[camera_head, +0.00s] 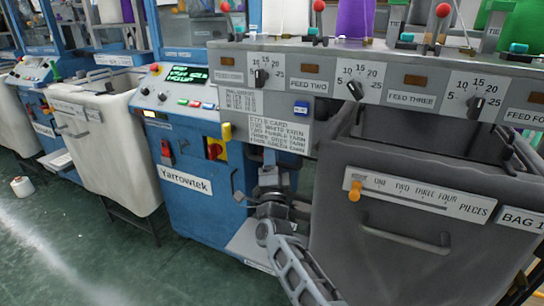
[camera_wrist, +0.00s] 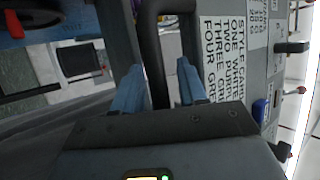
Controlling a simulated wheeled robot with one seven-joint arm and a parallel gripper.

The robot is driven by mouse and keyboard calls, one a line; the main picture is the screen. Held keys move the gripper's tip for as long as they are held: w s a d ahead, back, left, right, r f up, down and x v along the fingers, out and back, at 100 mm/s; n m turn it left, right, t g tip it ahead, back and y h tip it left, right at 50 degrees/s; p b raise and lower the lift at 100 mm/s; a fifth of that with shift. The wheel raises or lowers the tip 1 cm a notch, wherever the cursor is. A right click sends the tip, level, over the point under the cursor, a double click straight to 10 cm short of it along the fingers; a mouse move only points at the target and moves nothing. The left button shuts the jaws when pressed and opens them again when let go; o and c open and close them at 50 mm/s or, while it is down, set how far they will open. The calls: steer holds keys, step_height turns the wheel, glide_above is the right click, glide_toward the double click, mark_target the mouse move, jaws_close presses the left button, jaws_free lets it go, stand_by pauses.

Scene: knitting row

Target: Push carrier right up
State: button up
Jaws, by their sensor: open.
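I cannot tell for sure which part is the carrier; nothing readable is labelled so. A large grey bin (camera_head: 345,255) tagged "BAG 1" stands at the right, under the feed dials, with a grey bar handle and an orange peg (camera_head: 355,190) on its piece-count strip. My gripper (camera_head: 268,170) is at the blue machine (camera_head: 190,215) front, left of the bin and below the style card. In the wrist view my gripper (camera_wrist: 162,68) has its two blue fingers apart, with part of a dark looped bar (camera_wrist: 152,35) showing between them. Contact is unclear.
The style card (camera_wrist: 222,60) shows sideways beside the fingers in the wrist view. A yellow switch panel (camera_head: 216,149) and a control panel (camera_head: 185,90) are on the blue machine. A pale bin (camera_head: 115,145) stands further left. The green floor (camera_head: 90,260) is mostly clear.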

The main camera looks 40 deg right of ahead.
jaws_close()
stand_by(0.4)
